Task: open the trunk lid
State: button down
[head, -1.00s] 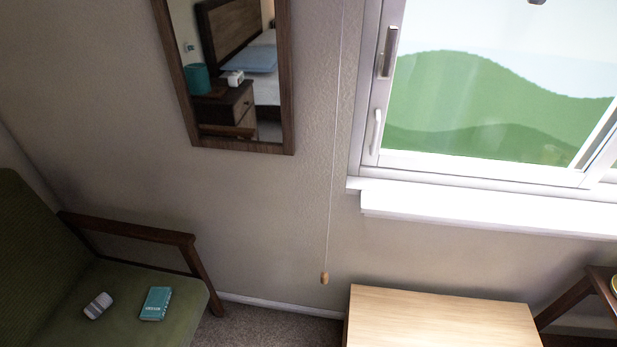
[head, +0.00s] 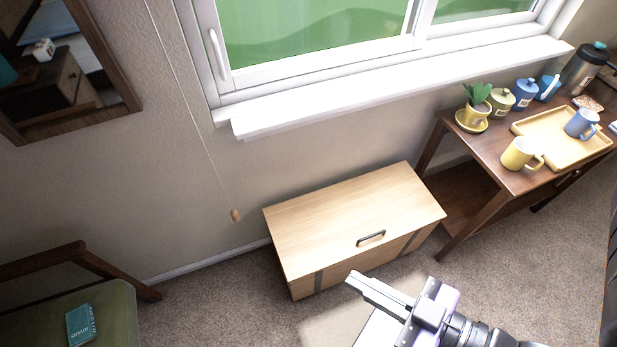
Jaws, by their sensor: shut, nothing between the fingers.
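The trunk is a light wooden box against the wall under the window in the head view. Its trunk lid (head: 340,215) is closed and flat. A dark handle (head: 371,238) sits near the front edge of the lid. Dark straps run down the trunk's front (head: 335,274). My gripper (head: 350,280) is in front of the trunk at the lower right of the picture, with its fingers shut and empty. It appears apart from the handle, below it in the picture.
A dark wooden table (head: 490,170) with a tray (head: 535,125), mugs and a potted plant (head: 477,100) stands right of the trunk. A green armchair (head: 110,315) is at lower left. Carpet (head: 220,300) lies clear between chair and trunk.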

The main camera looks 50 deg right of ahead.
aim_at(319, 230)
jog(key=k+l+u, duration=0.1)
jog(key=l, duration=0.35)
jog(key=k+l, duration=0.35)
jog(key=k+l+u, duration=0.15)
jog(key=l, duration=0.35)
jog(key=k+l, duration=0.15)
jog(key=l, duration=0.2)
jog(key=k+l+u, duration=0.15)
jog(key=l, duration=0.2)
jog(key=k+l, duration=0.15)
jog(key=l, duration=0.2)
jog(key=i+u, duration=0.05)
